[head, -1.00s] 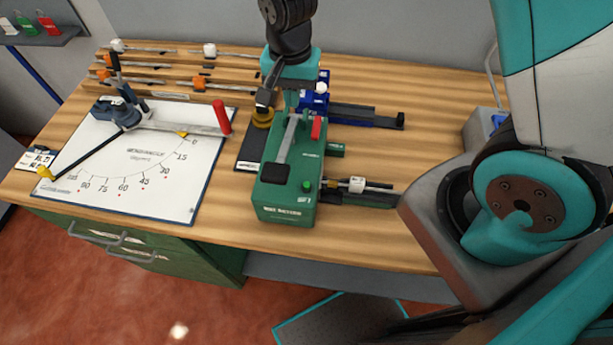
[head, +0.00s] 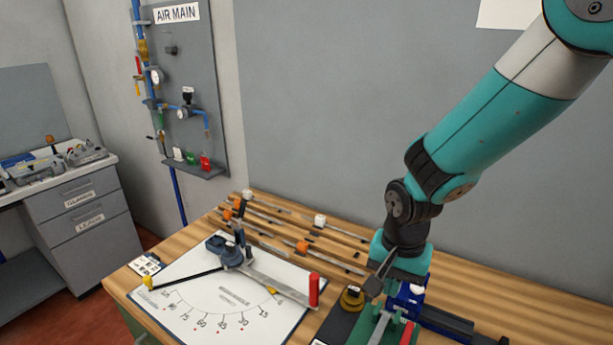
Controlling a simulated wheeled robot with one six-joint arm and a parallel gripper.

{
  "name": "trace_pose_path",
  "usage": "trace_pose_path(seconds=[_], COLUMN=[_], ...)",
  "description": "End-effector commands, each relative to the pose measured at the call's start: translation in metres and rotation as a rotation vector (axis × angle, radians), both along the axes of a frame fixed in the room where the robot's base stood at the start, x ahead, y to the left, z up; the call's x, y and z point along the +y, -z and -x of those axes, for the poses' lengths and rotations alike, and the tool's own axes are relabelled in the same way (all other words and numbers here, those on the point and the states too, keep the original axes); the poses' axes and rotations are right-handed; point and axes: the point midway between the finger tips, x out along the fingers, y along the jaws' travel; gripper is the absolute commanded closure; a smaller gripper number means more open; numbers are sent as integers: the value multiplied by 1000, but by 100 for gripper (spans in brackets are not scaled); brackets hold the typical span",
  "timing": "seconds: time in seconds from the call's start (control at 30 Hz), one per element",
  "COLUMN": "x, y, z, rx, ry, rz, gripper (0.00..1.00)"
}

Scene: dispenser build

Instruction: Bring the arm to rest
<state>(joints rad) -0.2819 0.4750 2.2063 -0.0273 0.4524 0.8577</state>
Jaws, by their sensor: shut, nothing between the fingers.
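My arm comes down from the upper right in the head view, with its teal wrist over the workbench. My gripper (head: 389,298) points down at the bottom right, just above or beside a green fixture (head: 362,327) with a red handle. The gripper is shut, with nothing seen held in it. The fingertips are partly hidden, so I cannot tell if they touch the fixture. The fixture's lower part is cut off by the frame edge.
On the bench (head: 475,290) lie a white angle board (head: 205,315) with a red-handled bender (head: 270,283), racks of rods (head: 320,240), a brass-coloured round part (head: 352,298) and a blue fixture (head: 440,318). An air panel (head: 185,60) hangs on the wall. Grey drawers (head: 80,212) stand left.

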Motion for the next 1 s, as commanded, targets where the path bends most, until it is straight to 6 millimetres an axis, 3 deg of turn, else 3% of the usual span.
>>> trace_pose_path(seconds=[0.17,0.3,0.4,0.53,0.7,1.0], x=[17,29,34,37,38,38], y=[-28,-52,-61,-66,-70,-71], z=[41,93,129,162,179,179], rx=[-46,-107,-157,-205,-229,-229], ry=[-310,-648,-863,-1064,-1164,-1166], rz=[-118,-213,-256,-287,-299,-299], gripper=[100,100,100,100,100,100])
